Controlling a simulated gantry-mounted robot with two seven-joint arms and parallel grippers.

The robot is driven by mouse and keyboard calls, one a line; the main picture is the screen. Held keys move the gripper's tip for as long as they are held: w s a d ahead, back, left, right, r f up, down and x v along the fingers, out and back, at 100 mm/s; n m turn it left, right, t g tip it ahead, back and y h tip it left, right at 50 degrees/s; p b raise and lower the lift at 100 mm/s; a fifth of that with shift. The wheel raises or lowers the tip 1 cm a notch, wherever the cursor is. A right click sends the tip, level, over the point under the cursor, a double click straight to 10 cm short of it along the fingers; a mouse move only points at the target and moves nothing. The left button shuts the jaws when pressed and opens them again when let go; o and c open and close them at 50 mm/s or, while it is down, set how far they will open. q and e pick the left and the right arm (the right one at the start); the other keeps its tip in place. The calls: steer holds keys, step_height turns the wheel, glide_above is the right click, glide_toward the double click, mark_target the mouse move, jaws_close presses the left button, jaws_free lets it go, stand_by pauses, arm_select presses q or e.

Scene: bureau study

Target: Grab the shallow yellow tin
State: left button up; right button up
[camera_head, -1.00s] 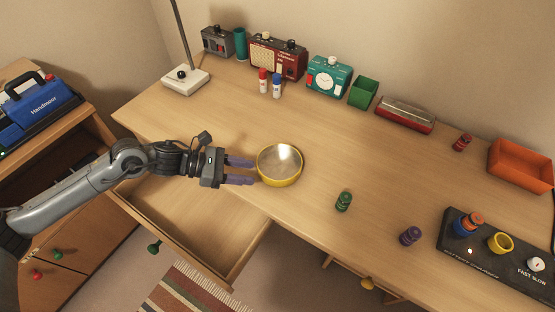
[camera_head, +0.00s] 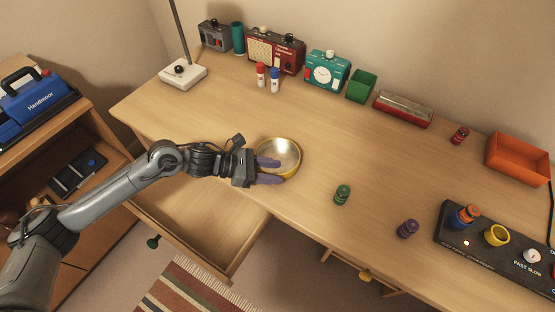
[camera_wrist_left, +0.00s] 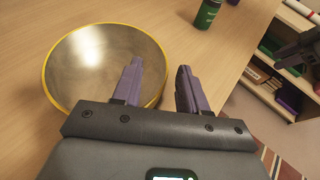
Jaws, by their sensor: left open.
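The shallow yellow tin (camera_head: 283,148) is a round open dish with a yellow rim and a greyish inside. It sits on the desk near its front edge. My left gripper (camera_head: 279,171) is open at the tin's near side, its purple fingers overlapping the near rim. In the left wrist view the tin (camera_wrist_left: 92,62) fills the upper left. There one finger of the left gripper (camera_wrist_left: 159,72) overlaps the tin's rim and the other is outside it, with a gap between them. Contact with the tin cannot be told.
A green battery (camera_head: 342,194) and a purple one (camera_head: 408,229) stand right of the tin. A dark charger panel (camera_head: 490,255) lies at far right. An open drawer (camera_head: 205,232) juts out below my left arm.

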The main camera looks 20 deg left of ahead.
arm_select(q)
jaws_close()
steer(key=shift+f, duration=0.1)
stand_by(0.4)
